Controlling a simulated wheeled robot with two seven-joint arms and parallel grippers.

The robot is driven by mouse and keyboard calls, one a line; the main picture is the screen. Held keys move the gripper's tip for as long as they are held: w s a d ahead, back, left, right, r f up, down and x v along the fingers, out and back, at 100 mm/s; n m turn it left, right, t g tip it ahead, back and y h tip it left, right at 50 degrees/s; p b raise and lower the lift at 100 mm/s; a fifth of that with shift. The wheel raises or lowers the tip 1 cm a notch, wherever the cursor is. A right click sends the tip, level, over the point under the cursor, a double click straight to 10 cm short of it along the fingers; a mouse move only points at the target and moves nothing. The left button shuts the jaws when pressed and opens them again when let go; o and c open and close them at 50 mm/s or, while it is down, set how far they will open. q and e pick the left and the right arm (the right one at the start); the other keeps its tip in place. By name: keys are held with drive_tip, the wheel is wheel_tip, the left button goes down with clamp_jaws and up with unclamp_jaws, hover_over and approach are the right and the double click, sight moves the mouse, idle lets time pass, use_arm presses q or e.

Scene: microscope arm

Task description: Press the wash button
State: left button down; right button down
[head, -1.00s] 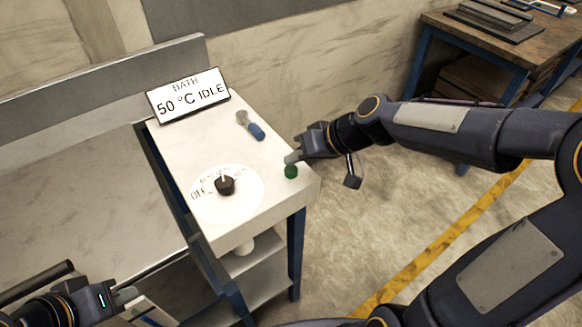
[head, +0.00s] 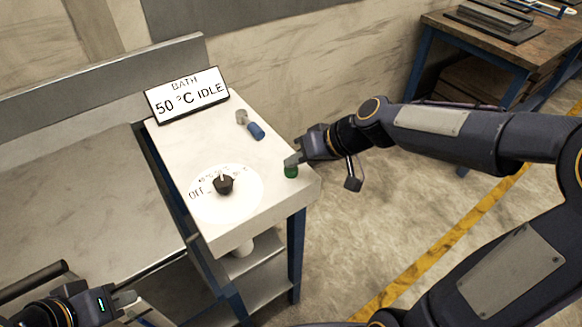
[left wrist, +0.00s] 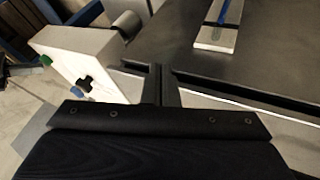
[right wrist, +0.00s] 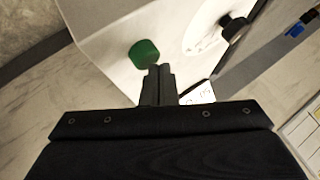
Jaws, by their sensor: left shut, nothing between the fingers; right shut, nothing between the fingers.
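A green round button (head: 291,171) sits near the right edge of the white bench top. It also shows in the right wrist view (right wrist: 144,53) and in the left wrist view (left wrist: 46,60). My right gripper (head: 293,159) is shut and empty, its fingertips right at the button's far side in the head view. In the right wrist view the fingertips (right wrist: 157,72) lie just below the button; I cannot tell if they touch it. My left gripper (head: 124,297) is shut and empty, low at the left, away from the button.
A black knob (head: 223,184) on a white dial with "OFF" is left of the button. A sign (head: 187,95) reads "BATH 50 °C IDLE". A wooden table (head: 545,45) stands at the back right.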

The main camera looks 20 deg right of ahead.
drive_tip(key=shift+f+b, duration=0.35)
drive_tip(key=shift+b, duration=0.05)
drive_tip(key=shift+r, duration=0.15)
idle(0.5)
drive_tip(key=shift+r+p, duration=0.65)
drive_tip(key=shift+r, duration=0.15)
drive_tip(key=shift+r+p, duration=1.8)
drive_tip(key=shift+r, duration=0.75)
drive_tip(key=m+h, duration=0.1)
drive_tip(key=h, duration=0.1)
approach(296, 170)
drive_tip(key=s+r, duration=0.2)
drive_tip(key=s, duration=0.5)
drive_tip(key=s+d+f+m+h, duration=0.1)
drive_tip(key=s+d+f+m, duration=0.1)
drive_tip(key=s, duration=0.8)
drive_tip(key=shift+f+m+h, duration=0.4)
drive_tip(key=shift+f+m, duration=0.1)
drive_tip(key=shift+f, duration=0.4)
